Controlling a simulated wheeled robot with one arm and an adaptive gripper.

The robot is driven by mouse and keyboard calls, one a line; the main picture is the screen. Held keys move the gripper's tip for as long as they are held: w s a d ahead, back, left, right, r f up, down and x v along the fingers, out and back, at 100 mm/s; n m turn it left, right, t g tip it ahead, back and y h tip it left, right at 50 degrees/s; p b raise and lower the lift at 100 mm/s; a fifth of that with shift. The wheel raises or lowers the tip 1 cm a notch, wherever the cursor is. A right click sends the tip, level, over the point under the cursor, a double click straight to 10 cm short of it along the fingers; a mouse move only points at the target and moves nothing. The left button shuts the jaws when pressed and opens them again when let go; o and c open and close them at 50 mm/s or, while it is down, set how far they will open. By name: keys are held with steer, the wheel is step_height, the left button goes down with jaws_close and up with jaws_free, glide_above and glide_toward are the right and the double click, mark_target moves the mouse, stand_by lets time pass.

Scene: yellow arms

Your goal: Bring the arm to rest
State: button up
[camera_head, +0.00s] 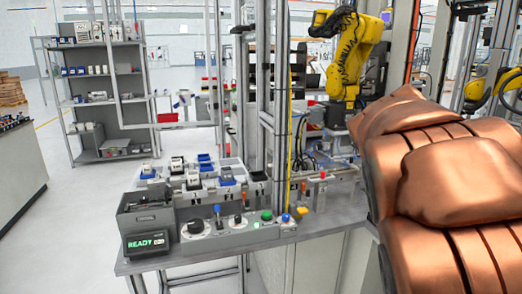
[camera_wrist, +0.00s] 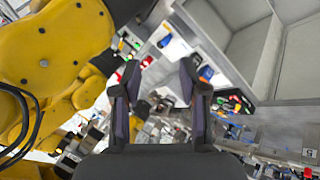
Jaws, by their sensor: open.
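My gripper (camera_wrist: 157,76) shows in the wrist view with its two dark fingers spread apart. It is open, and nothing is held between the fingers. Beyond the fingertips I see a blurred, tilted view of small parts, cables and benches. I cannot make out my gripper in the head view. The right part of the head view is blocked.
Yellow robot arms (camera_head: 347,55) stand behind the bench; yellow arm parts (camera_wrist: 60,45) fill the wrist view's left. A grey divided bin (camera_wrist: 230,30) is at its upper right. The bench holds a READY display (camera_head: 148,243). A shelf (camera_head: 105,95) stands behind open floor.

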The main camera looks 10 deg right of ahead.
steer(key=s+a+f+n+y, duration=0.2)
steer(key=s+a+f, duration=0.3)
steer(key=a, duration=0.3)
steer(key=s+a+f+n+y+p, duration=0.1)
steer(key=s+a+f+n+y, duration=0.2)
steer(key=s+a+f, duration=0.2)
steer(key=s+a+f+n+y+p, duration=0.1)
steer(key=s+a+f, duration=0.4)
steer(key=a, duration=0.5)
steer(key=shift+s+a+n+y, duration=0.4)
steer(key=shift+n+y, duration=0.3)
steer(key=shift+n, duration=0.4)
steer(key=shift+d+f, duration=0.1)
steer(key=shift+d, duration=0.1)
